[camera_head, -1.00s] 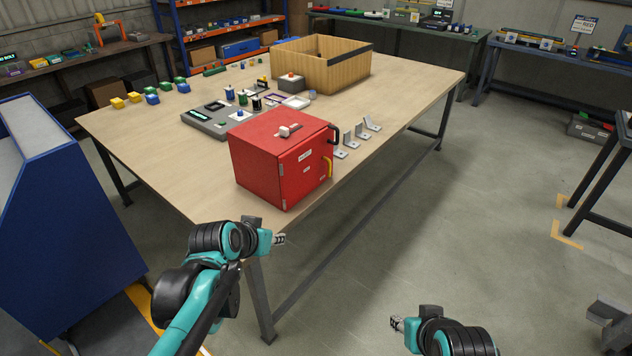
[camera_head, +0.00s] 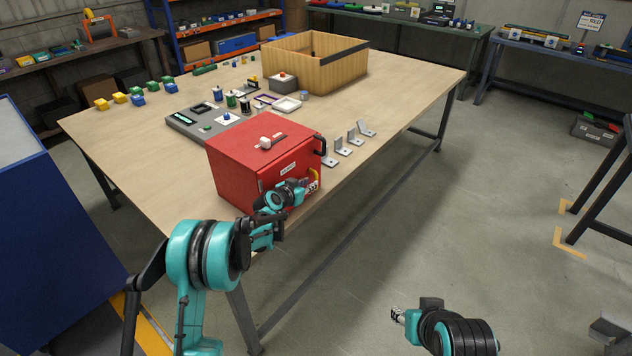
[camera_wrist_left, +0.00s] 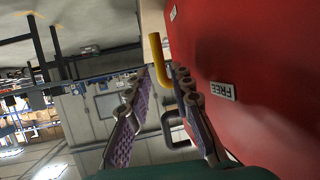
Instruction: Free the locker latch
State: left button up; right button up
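The red locker (camera_head: 245,158) stands at the table's near corner. Its yellow latch lever (camera_head: 315,174) and black handle (camera_head: 321,147) are on the door side, the lever partly behind my left gripper (camera_head: 312,186). In the left wrist view the bent yellow lever (camera_wrist_left: 156,58) lies at the fingertips of the open left gripper (camera_wrist_left: 159,78), close to the right-hand finger; I cannot tell whether they touch. The black handle (camera_wrist_left: 168,138) shows beyond the fingers. A label reading FREE (camera_wrist_left: 223,91) is on the red door. My right gripper (camera_head: 397,314) is away from the table, small in view.
Several metal brackets (camera_head: 341,147) stand right of the locker. A grey device board (camera_head: 185,123) and a wooden crate (camera_head: 335,72) sit farther back. A blue cabinet (camera_head: 55,240) is at the left.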

pick_arm(q)
jog(key=b+x, duration=0.1)
jog(key=x, duration=0.4)
jog(key=shift+w+d+f+b, duration=0.1)
jog(key=shift+w+f+b, duration=0.15)
jog(key=shift+b, duration=0.15)
jog(key=shift+w+d+f, duration=0.1)
jog(key=shift+w+d, duration=0.05)
jog(key=shift+w, duration=0.2)
grip_shut()
